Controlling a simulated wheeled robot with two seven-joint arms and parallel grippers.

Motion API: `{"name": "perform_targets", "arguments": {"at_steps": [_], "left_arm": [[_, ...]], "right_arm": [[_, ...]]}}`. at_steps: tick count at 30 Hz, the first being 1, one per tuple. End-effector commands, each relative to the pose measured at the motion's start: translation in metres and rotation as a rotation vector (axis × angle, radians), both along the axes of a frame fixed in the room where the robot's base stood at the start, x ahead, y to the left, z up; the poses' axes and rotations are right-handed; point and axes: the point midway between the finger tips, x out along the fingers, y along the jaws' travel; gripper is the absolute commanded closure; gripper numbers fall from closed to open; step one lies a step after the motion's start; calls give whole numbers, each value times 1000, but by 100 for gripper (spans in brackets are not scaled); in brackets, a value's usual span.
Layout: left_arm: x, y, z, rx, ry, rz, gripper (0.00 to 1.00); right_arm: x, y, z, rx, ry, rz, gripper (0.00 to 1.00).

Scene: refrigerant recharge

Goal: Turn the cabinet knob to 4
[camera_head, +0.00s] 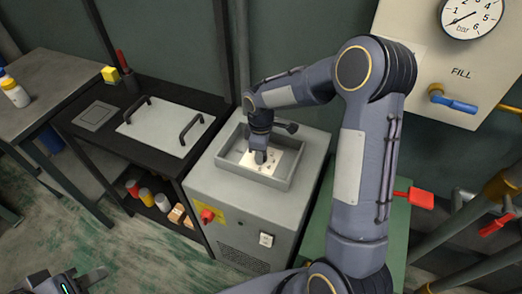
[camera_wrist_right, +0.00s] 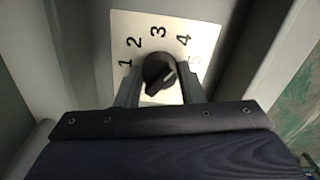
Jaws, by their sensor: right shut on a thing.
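The black cabinet knob (camera_wrist_right: 158,70) sits on a white dial plate (camera_wrist_right: 206,33) marked 1 to 5. A pale pointer mark on the knob slants up and right, toward the 4–5 side; I cannot tell the exact number. My right gripper (camera_wrist_right: 160,90) is shut on the knob, with one finger on each side. In the head view my right gripper (camera_head: 260,157) reaches down over the dial plate (camera_head: 284,161) in the recessed top of the grey cabinet (camera_head: 245,222), and the knob is hidden there. My left gripper (camera_head: 66,284) is at the bottom left, partly cut off.
A raised rim (camera_head: 240,177) surrounds the dial recess. A red switch (camera_head: 208,215) is on the cabinet's front. A black bench (camera_head: 95,142) with a handled plate (camera_head: 165,127) stands left. A FILL panel with a gauge (camera_head: 472,17) and a blue valve handle (camera_head: 452,103) is right.

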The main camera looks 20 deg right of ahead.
Motion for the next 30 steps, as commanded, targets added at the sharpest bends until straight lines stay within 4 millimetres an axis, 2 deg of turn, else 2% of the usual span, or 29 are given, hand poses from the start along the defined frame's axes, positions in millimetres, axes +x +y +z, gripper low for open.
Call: {"name": "perform_targets", "arguments": {"at_steps": [17, 18, 23, 30], "left_arm": [[0, 0, 1, 0, 0, 0, 64], [0, 0, 1, 0, 0, 0, 64], [0, 0, 1, 0, 0, 0, 64], [0, 0, 1, 0, 0, 0, 64]], "right_arm": [[1, 0, 1, 1, -4, 42, 88], [1, 0, 1, 1, -4, 42, 64], [1, 0, 1, 1, -3, 42, 43], [0, 0, 0, 0, -1, 42, 43]]}}
